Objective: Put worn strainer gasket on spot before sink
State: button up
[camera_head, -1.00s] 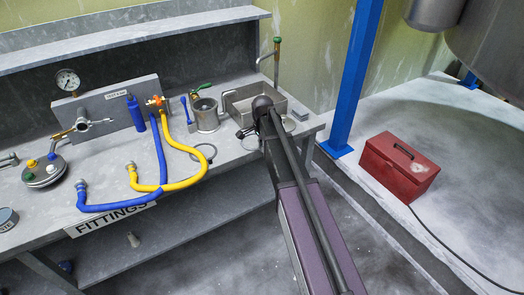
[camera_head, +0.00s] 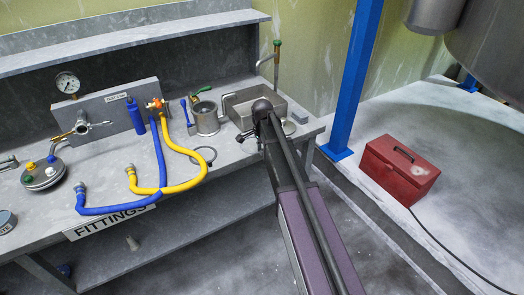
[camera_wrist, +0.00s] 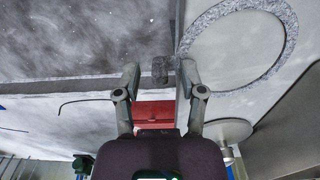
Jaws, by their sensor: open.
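My gripper (camera_wrist: 159,74) is open in the wrist view, its two fingers apart. A small dark grey piece (camera_wrist: 160,70) shows between the fingertips, over the line of the bench edge; I cannot tell whether it is the worn strainer gasket. A flat speckled grey ring (camera_wrist: 284,50) lies on the bench at upper right; I cannot tell whether it is a gasket or a marked spot. In the head view a dark ring (camera_head: 212,158) lies near the bench front, left of my gripper (camera_head: 245,135). The metal sink (camera_head: 232,109) stands behind my gripper, partly hidden by my arm.
A grey disc (camera_wrist: 228,130) lies right of my fingers in the wrist view. A metal cup (camera_head: 207,118) and blue and yellow hoses (camera_head: 180,187) stand left on the bench (camera_head: 105,160).

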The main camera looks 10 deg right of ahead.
jog(key=shift+r, duration=0.1)
notch_tip(320, 180, up, 12)
jog(key=p, duration=1.2)
jog(key=shift+s, duration=0.15)
dwell(0.7)
jog(key=s+a+n, duration=0.1)
jog(key=s+n, duration=1.3)
jog(key=s, duration=0.9)
jog(key=shift+a, duration=0.3)
